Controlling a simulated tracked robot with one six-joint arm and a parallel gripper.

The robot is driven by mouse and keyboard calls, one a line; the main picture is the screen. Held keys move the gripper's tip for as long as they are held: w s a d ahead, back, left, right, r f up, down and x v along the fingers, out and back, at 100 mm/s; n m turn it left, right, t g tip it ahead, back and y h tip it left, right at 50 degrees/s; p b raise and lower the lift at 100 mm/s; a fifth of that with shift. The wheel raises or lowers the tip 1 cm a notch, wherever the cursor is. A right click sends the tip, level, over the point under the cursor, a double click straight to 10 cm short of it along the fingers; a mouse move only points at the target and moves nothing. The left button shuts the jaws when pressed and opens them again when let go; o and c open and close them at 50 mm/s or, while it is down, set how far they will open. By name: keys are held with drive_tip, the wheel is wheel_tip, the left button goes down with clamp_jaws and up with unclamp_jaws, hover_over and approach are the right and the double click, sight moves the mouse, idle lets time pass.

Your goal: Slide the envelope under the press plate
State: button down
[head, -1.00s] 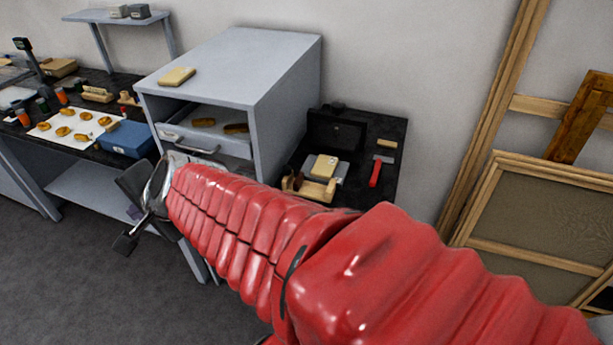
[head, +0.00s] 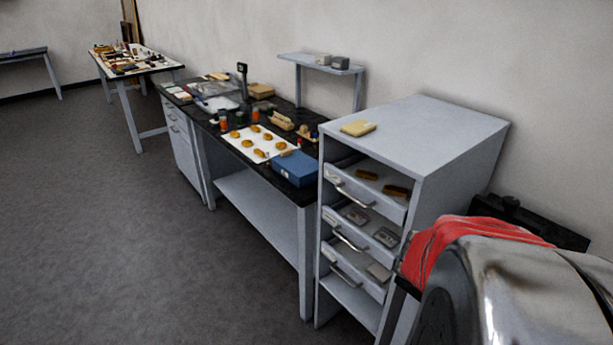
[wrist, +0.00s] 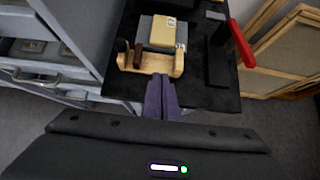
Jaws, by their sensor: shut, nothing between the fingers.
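In the wrist view, my gripper (wrist: 160,82) is shut and empty, its two purple fingers together at the near edge of a black-topped table. A flat tan packet (wrist: 162,36), possibly the envelope, lies over a grey plate (wrist: 147,27) just beyond a light wooden holder (wrist: 150,68). I cannot tell whether that plate is the press plate. The fingertips are close to the holder; contact is unclear. In the head view, another tan packet (head: 358,128) lies on top of the grey cabinet. My gripper is outside the head view.
The cabinet (head: 424,139) has several open drawers with handles jutting out. Left of it, a workbench holds a white sheet (head: 240,148) and blue box (head: 295,168). In the wrist view, a red handle (wrist: 242,43) lies near wooden frames (wrist: 293,45). Floor is clear at left.

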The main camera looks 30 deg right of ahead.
drive_tip(key=shift+d+f, duration=0.1)
idle(0.3)
drive_tip(key=shift+x, duration=4.85)
drive_tip(key=shift+w+d, duration=0.2)
drive_tip(key=shift+d, duration=0.8)
drive_tip(key=shift+w+d, duration=0.2)
drive_tip(key=shift+d, duration=0.8)
drive_tip(key=shift+w, duration=0.1)
